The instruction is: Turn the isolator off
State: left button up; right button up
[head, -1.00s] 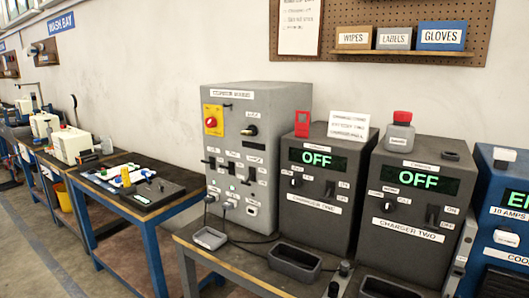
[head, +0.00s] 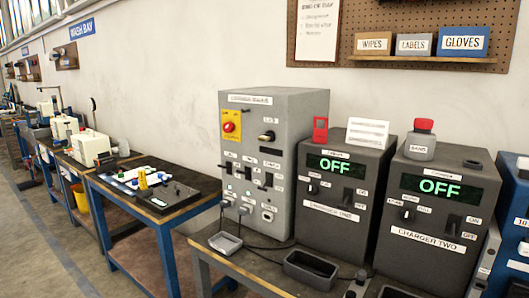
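A tall grey power cabinet (head: 300,105) stands on the bench, with a label strip along its top. A red round knob on a yellow plate (head: 231,126) is at its upper left. A black rotary handle (head: 266,136) sits to the right of it, under a small label too blurred to read. Several small black switches (head: 247,173) are in rows below. I cannot tell from the print which control is the isolator. Neither of my grippers shows in the head view.
Charger one (head: 340,190) and charger two (head: 432,215) stand right of the cabinet, both displays reading OFF. A grey tray (head: 312,270) and a small dish (head: 225,243) lie in front, with a cable. A second table (head: 190,205) stands to the left.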

aim_at(228, 127)
jog(key=i+j, duration=0.15)
jog(key=j, duration=0.25)
jog(key=i+j+z, duration=0.15)
jog(key=j, duration=0.25)
jog(key=i+j, duration=0.15)
jog(key=j, duration=0.25)
jog(key=i+j+z, duration=0.15)
jog(key=j, duration=0.25)
